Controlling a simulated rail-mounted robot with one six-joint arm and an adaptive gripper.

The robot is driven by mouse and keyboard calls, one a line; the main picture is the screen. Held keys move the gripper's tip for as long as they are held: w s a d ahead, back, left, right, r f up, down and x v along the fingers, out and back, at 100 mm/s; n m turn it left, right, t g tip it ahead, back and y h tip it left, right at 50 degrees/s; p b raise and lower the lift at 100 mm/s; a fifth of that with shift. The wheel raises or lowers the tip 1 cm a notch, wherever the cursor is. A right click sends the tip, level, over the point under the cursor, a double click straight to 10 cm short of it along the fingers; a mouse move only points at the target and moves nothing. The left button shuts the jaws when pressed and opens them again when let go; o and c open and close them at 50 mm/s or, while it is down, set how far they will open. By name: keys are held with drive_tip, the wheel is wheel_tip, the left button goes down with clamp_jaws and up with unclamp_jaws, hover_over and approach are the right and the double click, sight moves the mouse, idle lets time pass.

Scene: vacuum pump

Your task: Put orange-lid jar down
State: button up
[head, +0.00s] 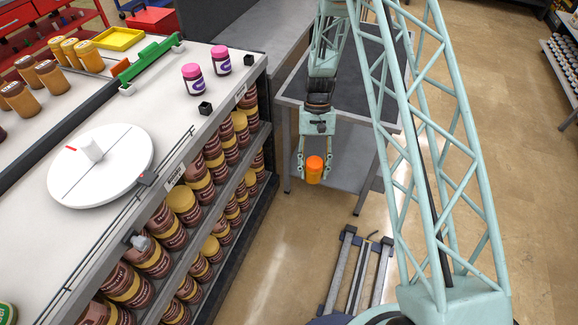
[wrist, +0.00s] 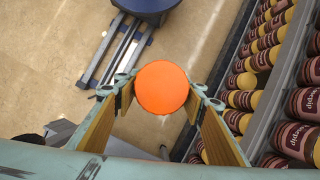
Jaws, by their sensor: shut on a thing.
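The orange-lid jar (head: 314,169) hangs in my gripper (head: 314,172), in the aisle in front of a small table in the head view. In the wrist view its round orange lid (wrist: 162,88) faces the camera, and the lid hides the rest of the jar. My gripper (wrist: 160,98) has its two fingers on either side of the jar, shut on it. The jar looks upright and clear of any surface, with floor showing beneath it.
A shelf unit (head: 262,130) packed with brown jars stands left of my gripper. Its white top holds a round white disc (head: 125,170), two pink-lid jars (head: 192,78) and a green bar (head: 150,62). A dark-topped table (head: 360,80) stands behind; floor rails (head: 358,270) lie in front.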

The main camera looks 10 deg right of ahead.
drive_tip(key=shift+n+h, duration=0.3)
drive_tip(key=shift+n, duration=0.4)
drive_tip(key=d, duration=0.1)
drive_tip(key=d+f, duration=0.1)
drive_tip(key=d, duration=0.1)
drive_tip(key=d+f, duration=0.1)
drive_tip(key=d, duration=0.1)
drive_tip(key=shift+s+f, duration=0.1)
drive_tip(key=shift+f, duration=0.15)
drive_tip(key=shift+s+a, duration=0.1)
drive_tip(key=shift+a, duration=0.1)
